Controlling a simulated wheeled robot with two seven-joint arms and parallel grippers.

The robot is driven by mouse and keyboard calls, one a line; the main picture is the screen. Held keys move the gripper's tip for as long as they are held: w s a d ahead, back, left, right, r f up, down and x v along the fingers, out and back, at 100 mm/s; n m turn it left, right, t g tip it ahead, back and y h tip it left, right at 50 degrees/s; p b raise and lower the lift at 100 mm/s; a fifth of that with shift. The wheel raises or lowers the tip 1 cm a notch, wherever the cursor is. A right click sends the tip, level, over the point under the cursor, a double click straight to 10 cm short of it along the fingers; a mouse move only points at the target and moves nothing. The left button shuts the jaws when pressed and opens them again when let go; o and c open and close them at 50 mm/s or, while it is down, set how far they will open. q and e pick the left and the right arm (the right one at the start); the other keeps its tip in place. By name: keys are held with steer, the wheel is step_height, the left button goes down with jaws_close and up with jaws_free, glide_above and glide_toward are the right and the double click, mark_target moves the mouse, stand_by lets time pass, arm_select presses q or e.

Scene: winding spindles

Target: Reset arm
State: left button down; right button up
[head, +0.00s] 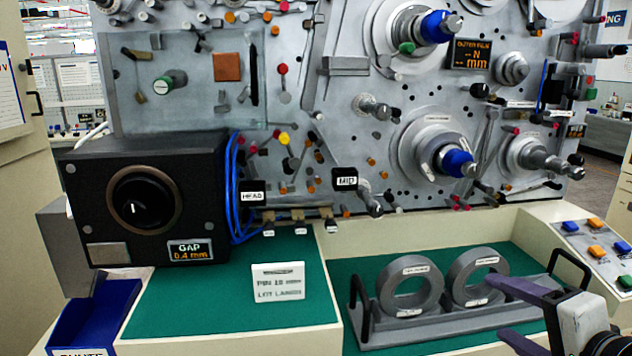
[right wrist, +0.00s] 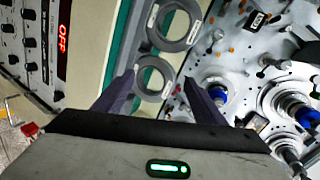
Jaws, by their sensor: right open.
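My right gripper (head: 508,312) is in the lower right of the head view, in front of the grey rack. Its two dark fingers are apart with nothing between them. It also shows in the right wrist view (right wrist: 118,92), with the fingers spread and two grey rings beyond them. In the head view a left grey ring (head: 382,288) and a right grey ring (head: 455,284) stand upright side by side in the rack (head: 405,333). The right gripper looks apart from both rings. My left gripper is in neither view.
A grey machine panel with spindles (head: 436,148) fills the back. A blue bin (head: 85,318) is at lower left. A button console (head: 578,242) is at right.

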steer(key=s+a+f+n+g, duration=0.2)
steer(key=s+f+n, duration=0.15)
steer(key=f, duration=0.35)
steer(key=s+a+f+n+g, duration=0.2)
steer(key=s+f+n, duration=0.15)
steer(key=f, duration=0.45)
steer(key=s+a+f+n+g+h, duration=0.1)
steer(key=s+a+f+n+g, duration=0.15)
steer(key=s+f+n, duration=0.5)
steer(key=s+a+f+n+g+h, duration=0.15)
steer(key=s+f+g, duration=0.3)
steer(key=s, duration=0.65)
steer(key=w+a+f+t+y, duration=0.1)
steer(key=w+a+f+t, duration=0.1)
steer(key=f, duration=0.4)
steer(key=w+a+f+t+y, duration=0.2)
steer(key=f+t, duration=0.2)
steer(key=f, duration=0.2)
steer(key=shift+w, duration=0.4)
steer(key=shift+a+f, duration=0.1)
steer(key=shift+c, duration=0.4)
